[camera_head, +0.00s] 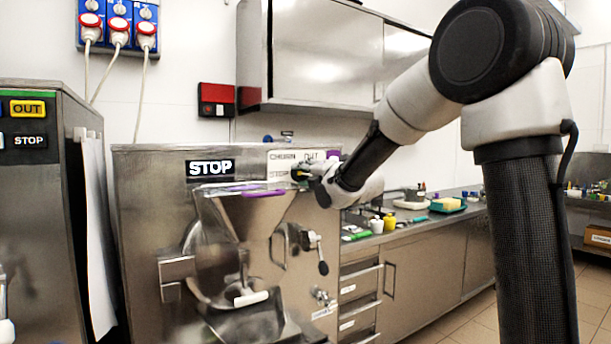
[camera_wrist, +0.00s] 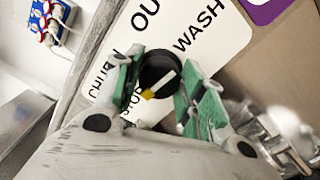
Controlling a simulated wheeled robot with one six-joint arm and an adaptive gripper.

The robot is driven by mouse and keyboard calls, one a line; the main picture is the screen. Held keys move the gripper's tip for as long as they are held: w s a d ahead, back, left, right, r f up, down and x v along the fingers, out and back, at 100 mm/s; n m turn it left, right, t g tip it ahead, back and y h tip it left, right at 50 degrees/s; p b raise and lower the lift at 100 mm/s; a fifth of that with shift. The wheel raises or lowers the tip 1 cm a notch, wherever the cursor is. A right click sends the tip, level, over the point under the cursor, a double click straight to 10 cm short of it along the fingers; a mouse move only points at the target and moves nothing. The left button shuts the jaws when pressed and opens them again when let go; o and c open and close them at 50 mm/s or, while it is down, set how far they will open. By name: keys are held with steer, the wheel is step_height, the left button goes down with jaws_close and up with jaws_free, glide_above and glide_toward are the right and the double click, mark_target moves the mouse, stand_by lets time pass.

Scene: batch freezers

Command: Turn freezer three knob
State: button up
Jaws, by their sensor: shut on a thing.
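The knob (camera_wrist: 158,76) is round and black with a white and yellow pointer mark, in the wrist view. It sits on a white label plate (camera_wrist: 200,30) with words including CHURN, OUT, WASH and STOP. My gripper (camera_wrist: 160,95) has green-padded fingers on either side of the knob and is shut on it. The yellow end of the mark points down and left, towards the STOP word. In the head view my gripper (camera_head: 312,172) is at the upper right of the steel freezer's front (camera_head: 150,215), largely covering the knob.
A second steel machine (camera_head: 40,200) stands at the left. A steel funnel (camera_head: 245,212) and a handle with a black knob (camera_head: 318,255) stick out from the freezer below my gripper. A counter (camera_head: 430,225) with small items runs to the right. A wall cabinet (camera_head: 325,55) hangs above.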

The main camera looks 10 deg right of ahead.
steer(key=shift+f+n, duration=0.15)
steer(key=shift+n, duration=0.55)
steer(key=o, duration=1)
steer(key=v, duration=1.2)
